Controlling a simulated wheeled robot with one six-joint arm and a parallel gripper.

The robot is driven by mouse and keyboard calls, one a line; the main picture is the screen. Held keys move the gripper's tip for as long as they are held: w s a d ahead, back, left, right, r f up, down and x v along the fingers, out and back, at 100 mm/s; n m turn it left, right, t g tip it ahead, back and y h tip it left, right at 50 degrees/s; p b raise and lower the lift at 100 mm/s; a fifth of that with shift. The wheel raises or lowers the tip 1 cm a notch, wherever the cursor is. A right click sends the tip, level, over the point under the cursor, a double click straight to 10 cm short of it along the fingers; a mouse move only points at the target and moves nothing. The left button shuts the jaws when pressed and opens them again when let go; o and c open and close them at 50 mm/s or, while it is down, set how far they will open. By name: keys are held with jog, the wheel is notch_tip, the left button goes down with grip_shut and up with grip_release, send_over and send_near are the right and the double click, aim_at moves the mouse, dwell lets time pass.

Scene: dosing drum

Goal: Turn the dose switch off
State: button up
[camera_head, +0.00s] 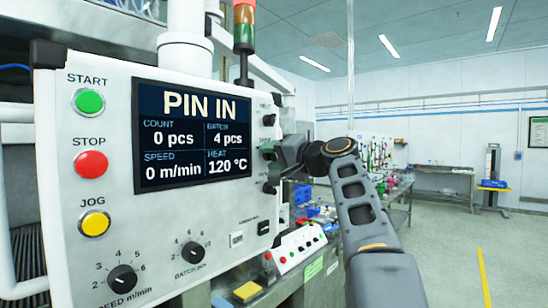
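A white control panel (105,240) fills the left of the view. Its right edge carries a column of small dark switches: an upper one (269,119), a middle one (267,154) and a lower one (269,188). Their labels are too small and slanted to read, so I cannot tell which is the dose switch. My gripper (279,158) is at the panel's right edge by the middle switch and partly covers that area. Its fingers are seen edge-on and dark. I cannot tell whether they touch a switch or are open.
The panel's screen (193,134) reads PIN IN, 0 pcs, 0 m/min and 120 °C. Green START (89,101), red STOP (91,164) and yellow JOG (95,223) buttons sit at left, two knobs below. Open floor lies at right.

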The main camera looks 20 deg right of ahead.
jog(key=shift+o, duration=1.3)
jog(key=b+v, duration=0.3)
jog(key=v, duration=1)
jog(key=shift+s, duration=0.4)
jog(key=shift+d+r, duration=0.1)
jog(key=shift+d, duration=0.05)
